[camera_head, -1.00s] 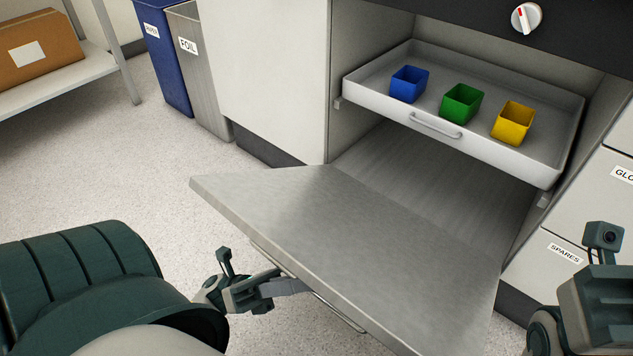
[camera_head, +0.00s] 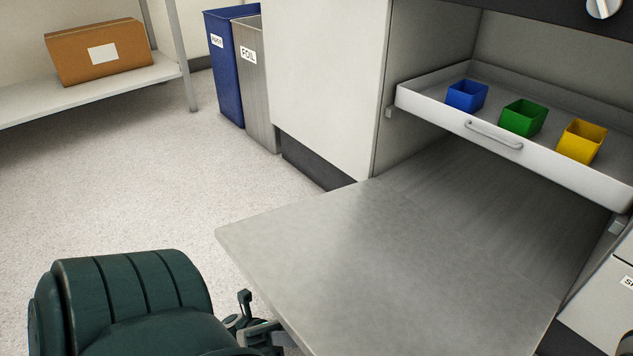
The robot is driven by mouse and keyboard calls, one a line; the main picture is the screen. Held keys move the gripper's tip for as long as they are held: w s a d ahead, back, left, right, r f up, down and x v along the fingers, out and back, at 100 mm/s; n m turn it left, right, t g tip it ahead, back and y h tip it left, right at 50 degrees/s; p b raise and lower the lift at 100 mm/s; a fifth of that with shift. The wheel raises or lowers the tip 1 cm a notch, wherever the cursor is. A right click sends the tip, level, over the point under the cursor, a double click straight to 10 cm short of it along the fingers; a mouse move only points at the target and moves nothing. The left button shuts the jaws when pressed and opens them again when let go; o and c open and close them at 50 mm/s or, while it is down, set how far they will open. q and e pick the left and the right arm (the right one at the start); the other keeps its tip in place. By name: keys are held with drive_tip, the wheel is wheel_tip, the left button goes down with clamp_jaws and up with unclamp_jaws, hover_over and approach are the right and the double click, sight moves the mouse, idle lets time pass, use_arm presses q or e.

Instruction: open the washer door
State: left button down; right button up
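The washer door (camera_head: 390,265) is a flat grey metal panel, hinged at its bottom edge. It is folded down and lies about level in front of the washer's open cavity. Inside the cavity, a pale rack (camera_head: 470,130) with a handle holds a blue, a green and a yellow cup. My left gripper (camera_head: 275,338) is at the door's outer left edge, low in the picture; its fingertips are hidden behind the door, so its grip cannot be seen. My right gripper is out of view.
A blue bin (camera_head: 227,75) and a grey foil bin (camera_head: 256,95) stand left of the white cabinet (camera_head: 325,80). A shelf (camera_head: 95,92) at the far left bears a cardboard box (camera_head: 98,50). The floor between is clear.

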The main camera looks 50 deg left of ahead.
use_arm(q)
drive_tip(key=shift+s, duration=0.15)
drive_tip(key=c, duration=1.8)
unclamp_jaws()
drive_tip(key=shift+a+f, duration=0.1)
drive_tip(key=shift+s+a+f, duration=0.15)
drive_tip(key=shift+a+f, duration=0.15)
drive_tip(key=shift+a, duration=0.1)
drive_tip(key=shift+p+v, duration=1.1)
drive_tip(key=shift+v, duration=4.35)
